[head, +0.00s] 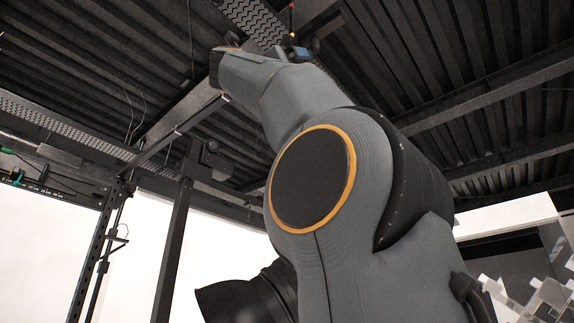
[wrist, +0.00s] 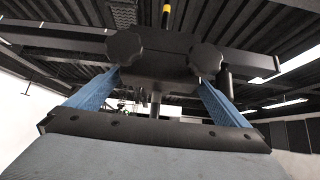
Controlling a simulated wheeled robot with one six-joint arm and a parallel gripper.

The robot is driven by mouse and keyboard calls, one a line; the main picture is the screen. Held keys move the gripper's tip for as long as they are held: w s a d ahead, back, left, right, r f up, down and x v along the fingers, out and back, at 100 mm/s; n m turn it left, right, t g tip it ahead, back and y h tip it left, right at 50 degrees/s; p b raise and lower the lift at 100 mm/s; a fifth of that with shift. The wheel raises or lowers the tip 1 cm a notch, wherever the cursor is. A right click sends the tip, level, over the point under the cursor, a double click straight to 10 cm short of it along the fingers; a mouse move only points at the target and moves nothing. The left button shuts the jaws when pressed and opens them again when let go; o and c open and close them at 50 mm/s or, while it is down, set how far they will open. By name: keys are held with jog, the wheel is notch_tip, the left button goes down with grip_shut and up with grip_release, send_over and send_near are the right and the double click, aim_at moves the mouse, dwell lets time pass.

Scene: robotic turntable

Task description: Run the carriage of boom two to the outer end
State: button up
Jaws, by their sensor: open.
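In the wrist view, a black carriage (wrist: 155,66) with two round knobs hangs on a dark boom (wrist: 55,42) that crosses the picture. A yellow-tipped rod (wrist: 165,16) stands up above it. My gripper (wrist: 160,78) is open, with one blue finger toward each side of the carriage's lower part. I cannot tell whether the fingers touch it. In the head view, my gripper (head: 299,52) is small at the top, beyond my arm, with a dark knob beside it. No boom number is readable, and my arm hides much of this boom.
At the left of the head view, a bar with a centimetre scale (head: 45,190) carries a green part (head: 7,151). Dark upright posts (head: 173,250) stand on the left, with a dark clamp-like part (head: 207,160) near the top. Ceiling beams and a perforated tray (head: 65,123) run overhead.

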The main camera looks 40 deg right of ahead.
jog(key=b+v, duration=0.3)
jog(key=v, duration=0.3)
jog(key=shift+a+f+b, duration=0.25)
jog(key=shift+f+b, duration=0.05)
jog(key=shift+b, duration=0.1)
jog(key=shift+s, duration=0.1)
